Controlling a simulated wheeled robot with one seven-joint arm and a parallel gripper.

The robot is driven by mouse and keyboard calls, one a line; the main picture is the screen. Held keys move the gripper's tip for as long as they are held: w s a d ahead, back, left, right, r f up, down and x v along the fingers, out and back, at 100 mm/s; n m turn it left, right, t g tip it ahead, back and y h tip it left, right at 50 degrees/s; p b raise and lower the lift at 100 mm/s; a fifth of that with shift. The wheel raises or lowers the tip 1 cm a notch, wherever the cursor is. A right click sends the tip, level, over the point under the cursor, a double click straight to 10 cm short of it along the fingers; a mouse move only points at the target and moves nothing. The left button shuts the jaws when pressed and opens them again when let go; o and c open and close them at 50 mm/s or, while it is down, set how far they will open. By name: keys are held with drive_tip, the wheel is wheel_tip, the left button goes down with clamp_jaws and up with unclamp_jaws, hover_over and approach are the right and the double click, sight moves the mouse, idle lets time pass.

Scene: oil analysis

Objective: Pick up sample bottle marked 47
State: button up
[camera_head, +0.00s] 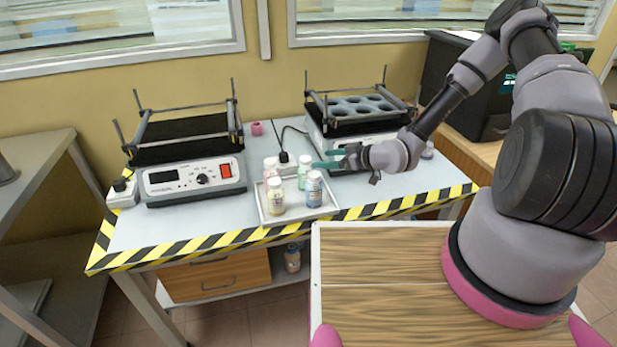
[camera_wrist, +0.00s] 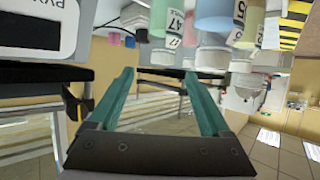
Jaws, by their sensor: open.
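Four small white-capped sample bottles stand upright in a white tray (camera_head: 264,212): a pink one (camera_head: 270,168), a green one (camera_head: 304,171), a yellowish one (camera_head: 276,198) and a blue one (camera_head: 314,190). Their labels are too small to read in the head view. The wrist view is upside down; a greenish bottle (camera_wrist: 160,15) at its top has a label that seems to read 47, though partly cut off. My gripper (camera_head: 325,159) is open, with green fingers pointing left beside the green bottle. In the wrist view my gripper (camera_wrist: 163,82) shows nothing between its fingers.
A hotplate-like device (camera_head: 194,178) with a rod frame stands left of the tray, and another (camera_head: 355,113) stands behind my gripper. A pink item (camera_head: 256,129) and a black plug lie behind the tray. Striped tape edges the table. Another bottle (camera_head: 292,259) sits on the lower shelf.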

sight(310, 160)
drive_tip(key=x, duration=0.7)
drive_tip(key=shift+s+a+f, duration=0.1)
drive_tip(key=shift+a+f, duration=0.1)
drive_tip(key=shift+a, duration=0.15)
drive_tip(key=shift+w+a+f, duration=0.25)
drive_tip(key=shift+w+a, duration=0.1)
drive_tip(key=shift+a, duration=0.1)
clamp_jaws()
idle(0.7)
